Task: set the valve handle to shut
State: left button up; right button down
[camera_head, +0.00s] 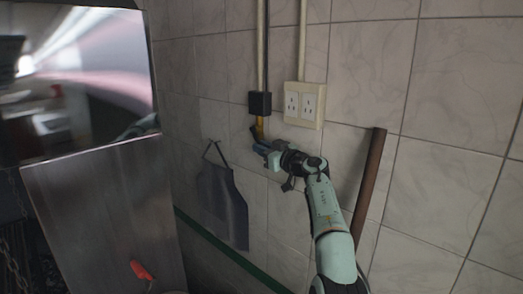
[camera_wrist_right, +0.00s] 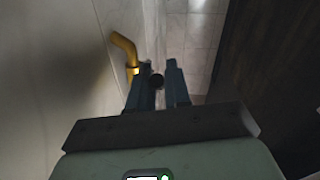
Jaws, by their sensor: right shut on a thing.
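The yellow gas pipe (camera_head: 260,124) comes down the tiled wall below a small black box. In the wrist view the bent yellow pipe (camera_wrist_right: 125,46) ends beside my fingers. The valve handle shows there as a dark rounded end (camera_wrist_right: 156,80) between the two fingers. My right gripper (camera_head: 262,147) reaches up to the wall just below the pipe, and its fingers (camera_wrist_right: 160,88) are shut on the handle. Most of the handle is hidden by the fingers, so its exact angle cannot be told. My left gripper is not in view.
A black box (camera_head: 260,102) and a double wall socket (camera_head: 304,104) sit close above the gripper. A dark apron (camera_head: 223,207) hangs to the left, and a brown pole (camera_head: 370,186) leans to the right. A metal cabinet (camera_head: 102,213) fills the left side.

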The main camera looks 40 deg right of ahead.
jog(key=shift+r, duration=0.15)
jog(key=c, duration=1.3)
grip_release()
jog(key=shift+o, duration=0.8)
